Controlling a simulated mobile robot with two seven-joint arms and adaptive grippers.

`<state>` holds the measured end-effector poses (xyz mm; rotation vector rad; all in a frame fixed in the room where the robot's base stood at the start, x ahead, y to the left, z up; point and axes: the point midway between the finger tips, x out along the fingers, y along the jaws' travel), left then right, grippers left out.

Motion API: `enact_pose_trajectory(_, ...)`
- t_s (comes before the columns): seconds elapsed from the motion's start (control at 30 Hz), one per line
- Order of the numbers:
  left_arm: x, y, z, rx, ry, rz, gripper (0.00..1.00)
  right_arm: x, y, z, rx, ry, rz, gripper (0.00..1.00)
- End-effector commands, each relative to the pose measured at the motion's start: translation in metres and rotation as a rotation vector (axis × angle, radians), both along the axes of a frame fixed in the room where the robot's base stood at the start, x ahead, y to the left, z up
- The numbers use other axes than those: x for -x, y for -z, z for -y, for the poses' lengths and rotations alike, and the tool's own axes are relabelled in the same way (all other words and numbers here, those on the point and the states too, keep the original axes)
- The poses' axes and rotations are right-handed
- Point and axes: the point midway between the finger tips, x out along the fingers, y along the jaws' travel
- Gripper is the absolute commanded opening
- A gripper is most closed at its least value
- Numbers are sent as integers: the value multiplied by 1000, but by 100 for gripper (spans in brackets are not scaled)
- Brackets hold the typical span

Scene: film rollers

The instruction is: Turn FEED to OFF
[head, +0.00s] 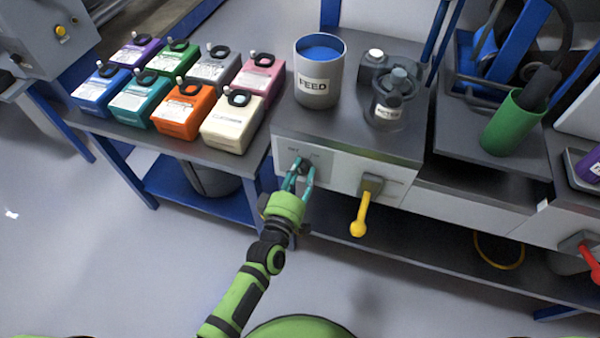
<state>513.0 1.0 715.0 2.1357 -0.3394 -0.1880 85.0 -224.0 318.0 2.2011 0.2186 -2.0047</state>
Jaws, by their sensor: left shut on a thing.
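The FEED container (318,88), a grey cylinder with blue contents and a FEED label, stands on top of the left machine cabinet. Below it on the cabinet front is a grey panel with a dark knob (306,166) and small lettering above it that is too small to read surely. My left gripper (302,174) reaches up from below, its teal fingers on either side of the knob and shut on it. The fingers partly hide the knob, so its pointing direction cannot be told. My right gripper is not in view.
A yellow lever (361,212) sticks out of the cabinet front just right of my gripper. A grey labelled unit (388,100) stands beside the container. Several coloured bottles (180,108) stand on the left table. A red lever (588,258) is at far right.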

Motion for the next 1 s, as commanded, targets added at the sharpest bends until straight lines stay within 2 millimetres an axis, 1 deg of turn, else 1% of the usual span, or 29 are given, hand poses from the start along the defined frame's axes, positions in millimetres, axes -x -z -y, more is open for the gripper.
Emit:
enact_pose_trajectory(0.03, -5, -8, -4, 37, -10, 10, 4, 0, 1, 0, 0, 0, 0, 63)
enact_pose_trajectory(0.2, -5, -8, -4, 128, -10, -19, 4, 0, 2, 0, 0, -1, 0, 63)
enact_pose_trajectory(0.4, -5, -7, -5, 194, -11, -40, 4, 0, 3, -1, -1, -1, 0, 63)
enact_pose_trajectory(0.97, -5, -7, -5, 220, -12, -50, 4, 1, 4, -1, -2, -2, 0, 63)
enact_pose_trajectory(1.0, -5, -7, -5, 220, -12, -50, 44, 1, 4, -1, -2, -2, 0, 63)
